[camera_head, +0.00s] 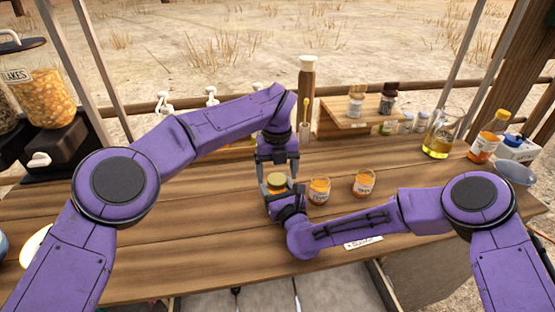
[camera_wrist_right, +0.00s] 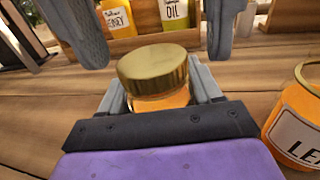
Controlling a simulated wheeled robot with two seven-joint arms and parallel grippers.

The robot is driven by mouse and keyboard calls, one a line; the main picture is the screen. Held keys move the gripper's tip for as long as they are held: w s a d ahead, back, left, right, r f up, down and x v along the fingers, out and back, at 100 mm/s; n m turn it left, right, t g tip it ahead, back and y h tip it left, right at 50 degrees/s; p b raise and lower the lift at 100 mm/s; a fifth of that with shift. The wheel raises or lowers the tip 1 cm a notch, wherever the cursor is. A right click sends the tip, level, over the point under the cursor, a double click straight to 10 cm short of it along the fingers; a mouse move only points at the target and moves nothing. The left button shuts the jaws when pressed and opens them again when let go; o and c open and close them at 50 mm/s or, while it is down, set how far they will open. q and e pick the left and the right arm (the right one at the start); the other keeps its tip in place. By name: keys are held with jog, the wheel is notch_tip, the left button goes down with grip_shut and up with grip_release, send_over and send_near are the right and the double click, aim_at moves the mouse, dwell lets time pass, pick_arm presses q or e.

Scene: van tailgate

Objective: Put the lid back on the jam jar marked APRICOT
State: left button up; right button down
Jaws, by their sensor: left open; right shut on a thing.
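A jam jar (camera_wrist_right: 160,101) with orange contents stands between the fingers of my right gripper (camera_head: 281,193), which is shut on it. A gold lid (camera_wrist_right: 153,66) sits on top of this jar; it also shows in the head view (camera_head: 277,179). The lid looks slightly tilted in the wrist view, and I cannot tell whether it is fully seated. This jar's label is hidden. My left gripper (camera_head: 277,168) is open just above, its fingers apart on either side of the lid and not gripping it.
An open orange jar (camera_head: 319,192), its label starting "LE" in the wrist view (camera_wrist_right: 298,135), stands close right. Another orange jar (camera_head: 364,184) stands farther right. A raised shelf (camera_head: 340,116) with small jars is behind. An oil flask (camera_head: 439,140) stands back right.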

pick_arm(q)
notch_tip(320, 180, up, 11)
pick_arm(e)
jog(key=shift+c, duration=0.7)
grip_release()
jog(key=b+v, duration=0.2)
jog(key=v, duration=0.7)
jog(key=shift+s+d+f+b, duration=0.1)
jog(key=shift+s+b, duration=0.2)
pick_arm(q)
jog(key=shift+f, duration=1.3)
pick_arm(e)
jog(key=shift+s+d, duration=0.15)
jog(key=shift+s, duration=0.3)
